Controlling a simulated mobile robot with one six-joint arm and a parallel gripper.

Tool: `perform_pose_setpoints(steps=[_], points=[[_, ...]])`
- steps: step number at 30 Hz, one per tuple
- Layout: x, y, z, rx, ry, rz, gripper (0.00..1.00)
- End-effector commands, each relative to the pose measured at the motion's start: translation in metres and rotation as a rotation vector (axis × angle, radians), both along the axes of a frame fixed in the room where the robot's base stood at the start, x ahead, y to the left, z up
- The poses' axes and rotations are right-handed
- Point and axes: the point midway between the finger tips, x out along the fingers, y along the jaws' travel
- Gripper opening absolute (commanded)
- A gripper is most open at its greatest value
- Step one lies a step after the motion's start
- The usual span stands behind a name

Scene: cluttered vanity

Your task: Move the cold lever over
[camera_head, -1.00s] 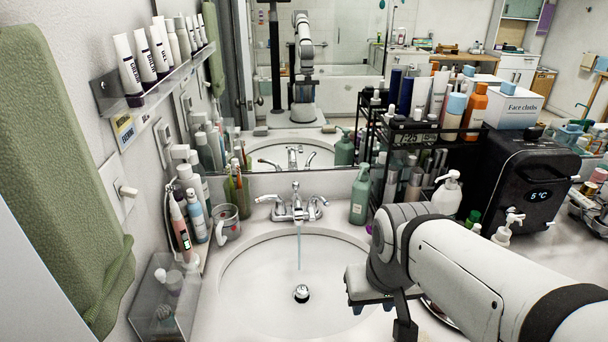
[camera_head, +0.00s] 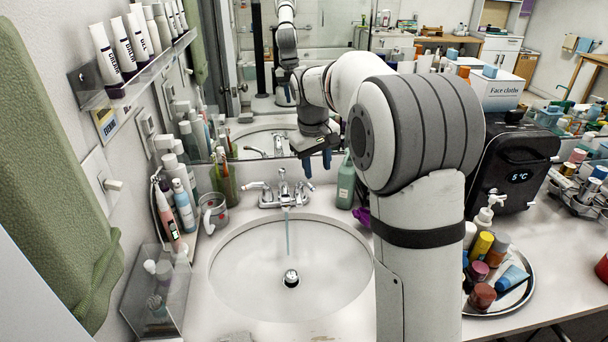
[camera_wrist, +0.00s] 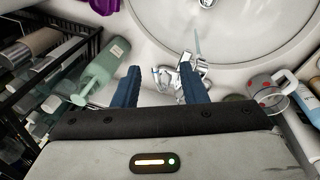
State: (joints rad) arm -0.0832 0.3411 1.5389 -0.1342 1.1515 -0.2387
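The chrome faucet (camera_head: 284,196) stands behind the sink with a lever on each side, and water runs from its spout. I cannot read which lever is marked cold. The right lever (camera_head: 307,183) lies just below my gripper (camera_head: 317,164). In the wrist view that lever (camera_wrist: 158,73) shows between the blue fingers of my gripper (camera_wrist: 160,84), beyond their tips. The fingers are open and apart, with nothing held. The left lever (camera_head: 259,187) points outward to the left; in the wrist view it is mostly hidden by a finger.
A green pump bottle (camera_head: 346,184) stands close right of the faucet, and a clear mug (camera_head: 214,213) stands to its left. The white sink basin (camera_head: 240,280) is empty except for the drain and water stream. A black rack and tray of bottles crowd the right.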

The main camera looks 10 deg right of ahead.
Motion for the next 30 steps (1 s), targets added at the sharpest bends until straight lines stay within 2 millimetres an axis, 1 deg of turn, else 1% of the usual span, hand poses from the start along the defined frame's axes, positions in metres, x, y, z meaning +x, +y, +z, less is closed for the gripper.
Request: perform_pose_setpoints(steps=[1,3,6,9,12,17,24,30], points=[[0.021,0.004,-0.009,-0.011,0.012,0.02,0.39],[0.045,0.008,-0.018,-0.026,0.023,0.048,0.39],[0.071,0.013,-0.031,-0.043,0.037,0.082,0.39],[0.088,0.017,-0.041,-0.056,0.045,0.104,0.39],[0.097,0.018,-0.047,-0.063,0.05,0.116,0.39],[0.1,0.017,-0.059,-0.066,0.054,0.121,0.39],[0.103,0.011,-0.096,-0.066,0.055,0.12,0.39],[0.106,0.007,-0.119,-0.065,0.052,0.118,0.39]])
